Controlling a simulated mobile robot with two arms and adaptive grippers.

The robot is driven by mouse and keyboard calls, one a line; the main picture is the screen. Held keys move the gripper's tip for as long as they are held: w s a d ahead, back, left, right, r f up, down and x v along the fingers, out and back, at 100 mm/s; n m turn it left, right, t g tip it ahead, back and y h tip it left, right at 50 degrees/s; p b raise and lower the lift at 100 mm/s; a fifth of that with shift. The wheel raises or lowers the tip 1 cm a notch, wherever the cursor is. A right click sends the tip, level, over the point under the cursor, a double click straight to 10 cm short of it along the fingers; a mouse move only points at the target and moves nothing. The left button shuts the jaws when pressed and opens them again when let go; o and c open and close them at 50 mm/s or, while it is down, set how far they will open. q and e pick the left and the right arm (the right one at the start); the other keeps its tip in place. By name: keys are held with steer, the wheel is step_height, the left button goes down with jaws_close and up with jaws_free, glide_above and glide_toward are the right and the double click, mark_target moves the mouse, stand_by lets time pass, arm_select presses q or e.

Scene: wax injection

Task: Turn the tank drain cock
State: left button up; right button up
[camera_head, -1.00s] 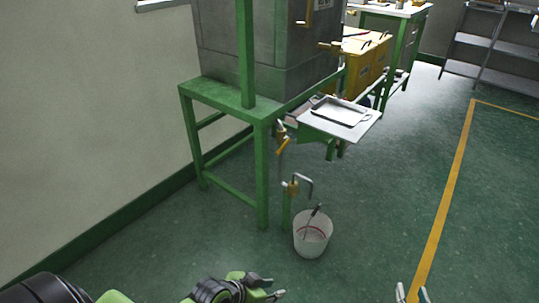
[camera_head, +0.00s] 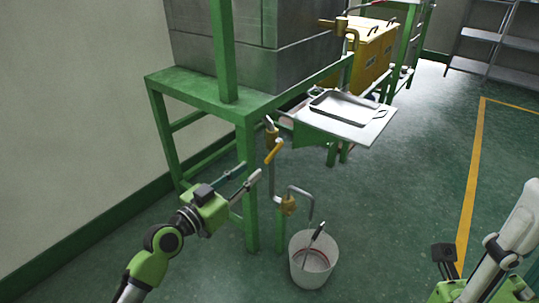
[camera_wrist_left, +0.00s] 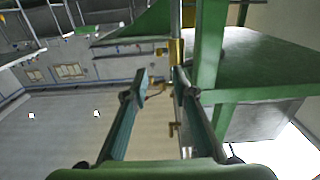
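The brass drain cock (camera_head: 272,140) with its yellow lever sits on a thin pipe beside the green stand's front leg, below the grey tank (camera_head: 262,60). A brass fitting also shows between and beyond my fingers in the left wrist view (camera_wrist_left: 176,50). My left gripper (camera_head: 251,169) is open and empty, just left of and slightly below the lever in the head view. Its spread fingers also show in the left wrist view (camera_wrist_left: 160,74). They appear apart from the cock. My right gripper (camera_head: 482,290) is partly in view at the lower right; its fingers are not clear.
A second brass valve (camera_head: 288,205) with a bent spout stands above a white bucket (camera_head: 313,270) holding a tool. A metal tray (camera_head: 343,106) lies on a shelf right of the cock. The green stand leg (camera_head: 250,215) is close behind my left gripper.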

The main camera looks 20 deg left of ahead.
mark_target(269, 157)
arm_select(q)
steer(key=b+x, duration=0.2)
steer(key=x, duration=0.8)
steer(key=shift+w+d+f, duration=0.15)
steer(key=shift+w, duration=0.2)
jaws_close()
